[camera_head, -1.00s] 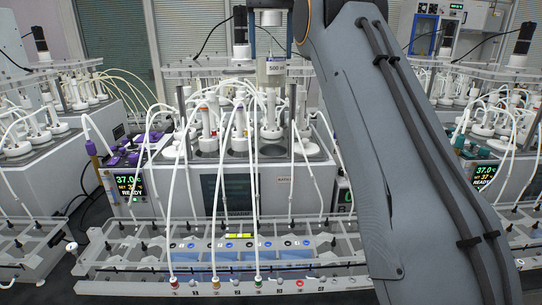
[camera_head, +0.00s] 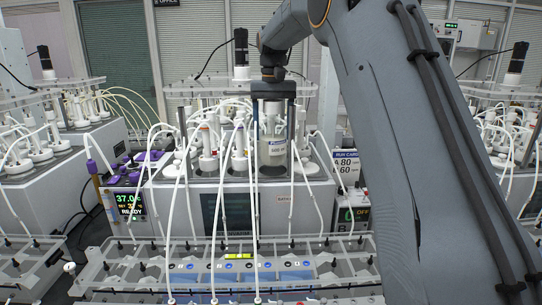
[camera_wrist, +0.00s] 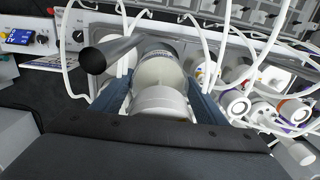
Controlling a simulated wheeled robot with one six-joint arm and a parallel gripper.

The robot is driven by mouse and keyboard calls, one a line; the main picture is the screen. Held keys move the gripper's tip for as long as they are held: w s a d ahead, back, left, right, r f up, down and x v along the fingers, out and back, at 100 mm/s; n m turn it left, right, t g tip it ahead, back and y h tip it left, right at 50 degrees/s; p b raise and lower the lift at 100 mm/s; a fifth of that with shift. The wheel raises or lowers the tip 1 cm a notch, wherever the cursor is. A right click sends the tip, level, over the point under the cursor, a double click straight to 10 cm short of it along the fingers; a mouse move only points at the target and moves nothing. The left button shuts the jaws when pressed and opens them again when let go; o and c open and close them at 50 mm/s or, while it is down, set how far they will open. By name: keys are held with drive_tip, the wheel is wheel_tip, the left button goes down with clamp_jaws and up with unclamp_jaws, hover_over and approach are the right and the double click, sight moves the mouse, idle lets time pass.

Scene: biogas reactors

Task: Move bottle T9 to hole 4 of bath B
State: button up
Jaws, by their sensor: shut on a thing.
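My gripper (camera_head: 273,115) points down over the front row of the middle bath (camera_head: 170,200). It is shut on a clear bottle with a white top (camera_head: 274,148). The bottle hangs upright, its lower end just above or at a dark opening in the bath lid (camera_head: 272,171); I cannot tell whether it has entered. In the wrist view my gripper's blue-grey fingers (camera_wrist: 160,98) flank the bottle's white top (camera_wrist: 160,103). The bottle's tag and the hole number are not readable.
Other white-capped bottles with tubes (camera_head: 208,150) stand close on the left of the held bottle. White tubes hang in front of the bath. A stirrer motor (camera_head: 241,50) rises behind. A clear rack (camera_head: 230,255) stands in front. My arm hides the right side.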

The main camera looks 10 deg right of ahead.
sight(273, 157)
drive_tip(key=shift+f+p, duration=1.45)
drive_tip(key=shift+f, duration=3.2)
drive_tip(key=o, duration=1.7)
drive_tip(key=shift+f, duration=0.1)
drive_tip(key=shift+c, duration=0.2)
wheel_tip(273, 157, up, 12)
drive_tip(key=b, duration=0.4)
drive_tip(key=shift+b, duration=0.4)
